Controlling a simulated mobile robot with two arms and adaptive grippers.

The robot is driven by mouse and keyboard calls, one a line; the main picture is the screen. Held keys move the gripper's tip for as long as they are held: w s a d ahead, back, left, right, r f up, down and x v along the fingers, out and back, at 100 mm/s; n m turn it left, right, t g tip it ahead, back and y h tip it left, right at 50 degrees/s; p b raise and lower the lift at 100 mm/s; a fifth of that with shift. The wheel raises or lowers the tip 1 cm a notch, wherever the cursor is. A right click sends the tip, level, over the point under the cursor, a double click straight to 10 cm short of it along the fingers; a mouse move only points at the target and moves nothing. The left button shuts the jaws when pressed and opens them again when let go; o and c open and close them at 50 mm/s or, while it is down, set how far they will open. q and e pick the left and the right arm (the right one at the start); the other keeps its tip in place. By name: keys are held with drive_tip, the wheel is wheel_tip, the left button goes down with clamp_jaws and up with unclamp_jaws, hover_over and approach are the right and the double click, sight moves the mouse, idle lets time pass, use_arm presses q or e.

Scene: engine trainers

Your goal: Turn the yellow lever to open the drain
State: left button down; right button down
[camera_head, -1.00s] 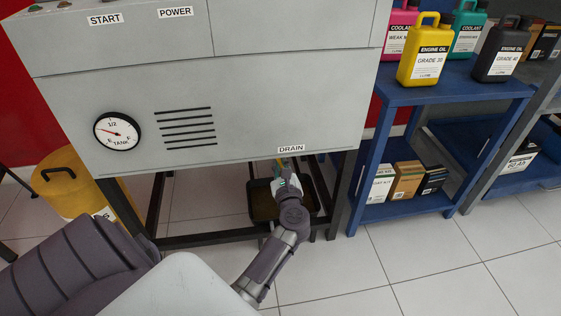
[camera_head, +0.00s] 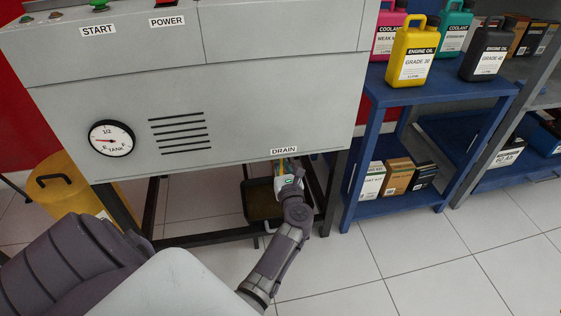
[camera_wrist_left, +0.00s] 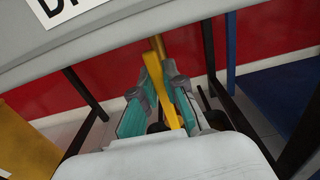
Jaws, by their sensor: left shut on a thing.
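The yellow lever (camera_wrist_left: 158,84) stands between the teal-padded fingers of my left gripper (camera_wrist_left: 160,108) in the left wrist view. The fingers are shut on it, and its lower part is partly hidden. In the head view my left gripper (camera_head: 288,178) is under the front edge of the grey engine trainer (camera_head: 270,110), just below the DRAIN label (camera_head: 284,150). The gripper and arm hide most of the drain there. A dark drain pan (camera_head: 259,212) with a brownish inside lies below it. My right gripper is in neither view.
The tank gauge (camera_head: 111,138) is on the trainer's front panel. A yellow canister (camera_head: 68,184) stands at the left. A blue shelf (camera_head: 368,128) with oil and coolant jugs stands close on the right. The trainer's dark legs frame the drain area. Floor tiles at lower right are clear.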

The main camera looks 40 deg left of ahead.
use_arm(q)
drive_tip(key=shift+f, duration=0.1)
drive_tip(key=c, duration=1.2)
unclamp_jaws()
